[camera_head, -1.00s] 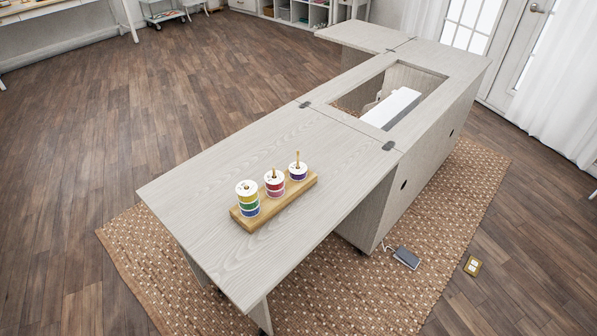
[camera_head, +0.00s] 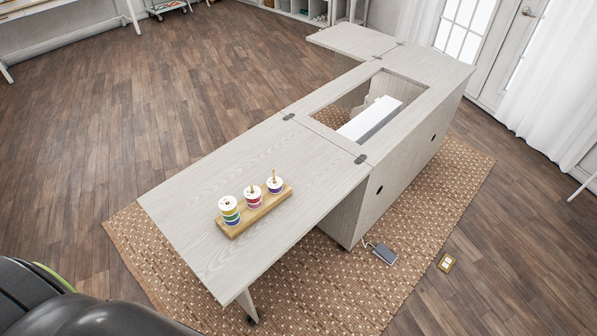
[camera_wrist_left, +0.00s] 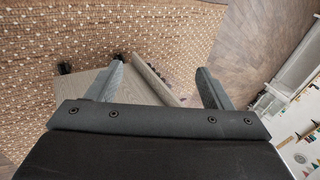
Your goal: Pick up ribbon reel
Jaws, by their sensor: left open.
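Several ribbon reels sit on a wooden peg stand (camera_head: 233,230) on the near leaf of the cabinet table. The left stack (camera_head: 229,211) has green, yellow and blue bands under a white top. Part of my dark arm shows at the lower left of the head view, away from the reels. My right gripper is not in view.
The pale cabinet table (camera_head: 200,180) has an opening with a white sewing machine (camera_head: 370,118) in it. A woven rug (camera_head: 320,285) lies below. A grey pedal (camera_head: 385,254) and a floor outlet (camera_head: 446,263) are right of the cabinet. Wood floor on the left is clear.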

